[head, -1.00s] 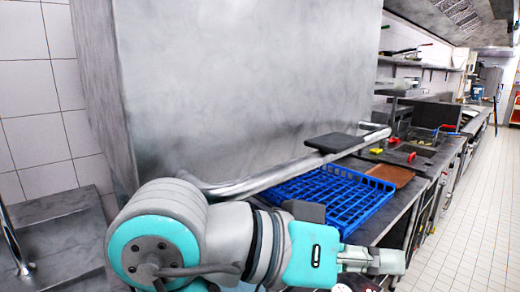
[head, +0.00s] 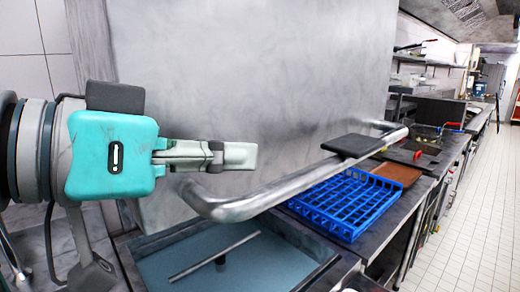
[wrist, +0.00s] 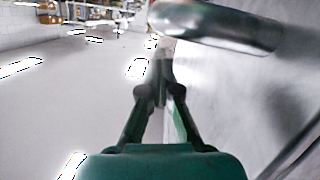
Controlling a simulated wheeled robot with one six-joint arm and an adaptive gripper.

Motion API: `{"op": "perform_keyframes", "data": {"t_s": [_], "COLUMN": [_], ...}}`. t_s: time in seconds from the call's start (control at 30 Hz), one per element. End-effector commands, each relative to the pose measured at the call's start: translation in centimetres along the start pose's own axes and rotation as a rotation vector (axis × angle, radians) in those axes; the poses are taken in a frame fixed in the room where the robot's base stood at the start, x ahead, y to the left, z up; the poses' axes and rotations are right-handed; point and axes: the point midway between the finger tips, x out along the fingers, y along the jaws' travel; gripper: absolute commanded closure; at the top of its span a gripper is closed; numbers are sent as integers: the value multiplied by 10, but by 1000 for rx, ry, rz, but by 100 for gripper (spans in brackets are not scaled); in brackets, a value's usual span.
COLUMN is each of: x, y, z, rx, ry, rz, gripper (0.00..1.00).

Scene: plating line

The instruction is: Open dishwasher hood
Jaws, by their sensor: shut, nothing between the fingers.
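The dishwasher hood (head: 260,80) is a large grey metal box filling the middle of the head view. A thick bar handle (head: 255,203) runs along its lower front, from near left to far right. Below the hood, a pale blue-grey basin (head: 185,258) with a thin spray arm shows, so the hood stands above the basin there. My gripper (head: 255,157) is shut and empty, level, in front of the hood and just above the handle's near end in the picture. In the wrist view, the shut fingertips (wrist: 163,65) point ahead, with the handle (wrist: 225,28) above and right, apart from them.
A blue rack (head: 345,203) lies on the counter right of the basin, and a dark flat pad (head: 350,145) shows by the handle. A brown board (head: 397,174) lies beyond. The tiled floor (head: 470,220) at right is clear.

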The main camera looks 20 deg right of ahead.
Motion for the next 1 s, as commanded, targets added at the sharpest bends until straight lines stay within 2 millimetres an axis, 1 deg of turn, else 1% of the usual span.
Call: {"op": "perform_keyframes", "data": {"t_s": [0.07,0.17,0.27,0.5,0.7,0.83,1.0], "x": [0,8,21,63,88,96,98], "y": [-1,-1,-1,-2,-3,-3,-3], "z": [0,0,0,-1,-1,-1,-1], "rx": [6,7,7,6,5,5,5], "ry": [7,8,8,8,8,8,8], "rz": [-18,-20,-18,-17,-18,-18,-20], "gripper": [100,100,100,100,100,100,100]}}
